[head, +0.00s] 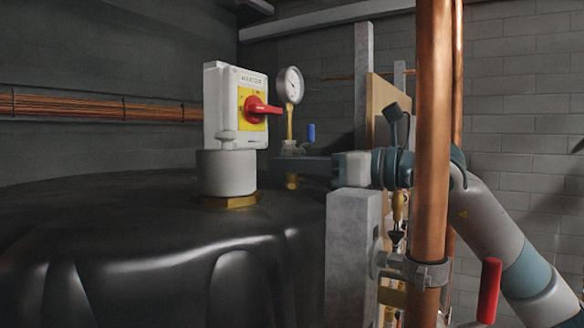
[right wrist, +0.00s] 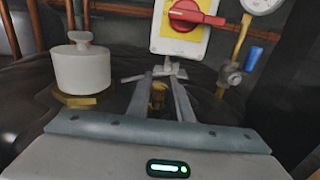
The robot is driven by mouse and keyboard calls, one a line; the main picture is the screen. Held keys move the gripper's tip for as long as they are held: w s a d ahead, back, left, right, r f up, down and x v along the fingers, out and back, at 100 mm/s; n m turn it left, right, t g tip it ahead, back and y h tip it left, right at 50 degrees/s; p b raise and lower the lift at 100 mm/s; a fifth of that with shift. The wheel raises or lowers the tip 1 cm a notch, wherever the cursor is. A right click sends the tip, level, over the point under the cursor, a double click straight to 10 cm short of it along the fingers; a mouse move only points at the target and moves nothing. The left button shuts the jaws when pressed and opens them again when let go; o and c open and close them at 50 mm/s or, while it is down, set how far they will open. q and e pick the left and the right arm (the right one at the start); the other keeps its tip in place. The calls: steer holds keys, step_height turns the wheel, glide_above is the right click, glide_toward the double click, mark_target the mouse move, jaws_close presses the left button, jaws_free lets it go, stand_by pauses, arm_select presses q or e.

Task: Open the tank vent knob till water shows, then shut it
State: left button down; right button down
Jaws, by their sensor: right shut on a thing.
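The tank (head: 130,255) is wrapped in a dark, glossy jacket and fills the lower left of the head view. In the right wrist view, a small brass fitting (right wrist: 158,98) rises from the tank top, with a grey cross-shaped piece, seemingly the vent knob (right wrist: 173,70), at its upper end. My right gripper (head: 279,166) reaches in from the right over the tank edge. Its two fingers (right wrist: 164,76) are shut on the knob, one on each side. The fingers partly hide the knob and fitting. No water is visible. My left gripper is not in view.
A white cylindrical cap (head: 226,172) on a brass nut stands left of the gripper. Behind are a switch box with a red handle (head: 263,109), a gauge (head: 290,85) and a blue-handled valve (head: 311,132). A copper pipe (head: 433,130) stands before my right arm.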

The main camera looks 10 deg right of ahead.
steer(key=shift+n+g+y+b, duration=0.3)
steer(key=shift+n+g+y, duration=0.85)
steer(key=shift+g, duration=0.35)
steer(key=c, duration=1.6)
jaws_free()
steer(key=shift+d, duration=0.15)
